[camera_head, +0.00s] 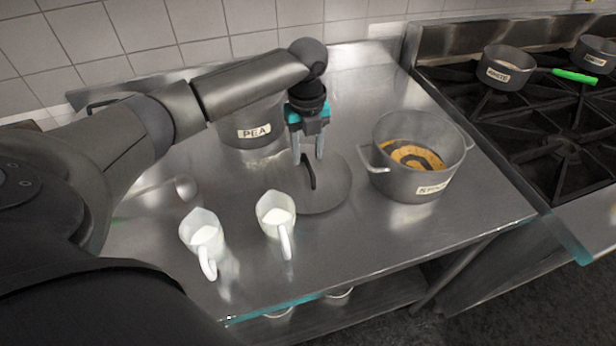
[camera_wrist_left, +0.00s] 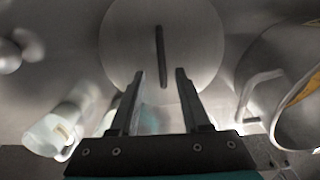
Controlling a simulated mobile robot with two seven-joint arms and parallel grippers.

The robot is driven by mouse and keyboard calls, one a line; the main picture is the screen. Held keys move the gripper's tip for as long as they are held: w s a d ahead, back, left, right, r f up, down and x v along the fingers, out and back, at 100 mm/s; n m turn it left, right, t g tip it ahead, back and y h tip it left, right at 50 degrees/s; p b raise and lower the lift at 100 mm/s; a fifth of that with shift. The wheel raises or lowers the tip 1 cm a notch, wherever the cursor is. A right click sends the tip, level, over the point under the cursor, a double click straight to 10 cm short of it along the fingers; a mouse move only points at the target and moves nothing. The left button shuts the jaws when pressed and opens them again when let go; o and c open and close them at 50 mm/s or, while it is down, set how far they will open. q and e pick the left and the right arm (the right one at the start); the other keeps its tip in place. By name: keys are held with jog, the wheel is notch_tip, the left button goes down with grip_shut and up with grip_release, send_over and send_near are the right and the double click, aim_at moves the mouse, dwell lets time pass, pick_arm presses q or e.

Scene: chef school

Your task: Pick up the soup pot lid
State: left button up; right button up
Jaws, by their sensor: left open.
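The soup pot lid (camera_head: 328,193) is a flat grey disc with an upright dark bar handle, lying on the steel table between the pots and the mugs. In the left wrist view the lid (camera_wrist_left: 125,38) fills the top middle, its handle (camera_wrist_left: 160,55) running lengthwise ahead of the fingers. My left gripper (camera_head: 308,158) is open and empty above the lid, its fingers pointing down near the handle. In the wrist view the fingertips (camera_wrist_left: 159,72) stand on either side of the handle's line, without visible contact. My right gripper is not in view.
An open soup pot (camera_head: 421,185) with orange-brown contents stands right of the lid. A pot labelled PEA (camera_head: 252,132) stands behind, partly hidden by my arm. Two white mugs (camera_head: 276,215) (camera_head: 203,236) stand in front left. The stove (camera_head: 565,150) is at right.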

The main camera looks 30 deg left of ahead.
aim_at(308, 163)
pick_arm(q)
jog(key=f, duration=0.5)
jog(key=shift+w+b, duration=0.2)
jog(key=shift+b, duration=0.1)
grip_shut()
jog(key=shift+r, duration=0.1)
dwell(0.9)
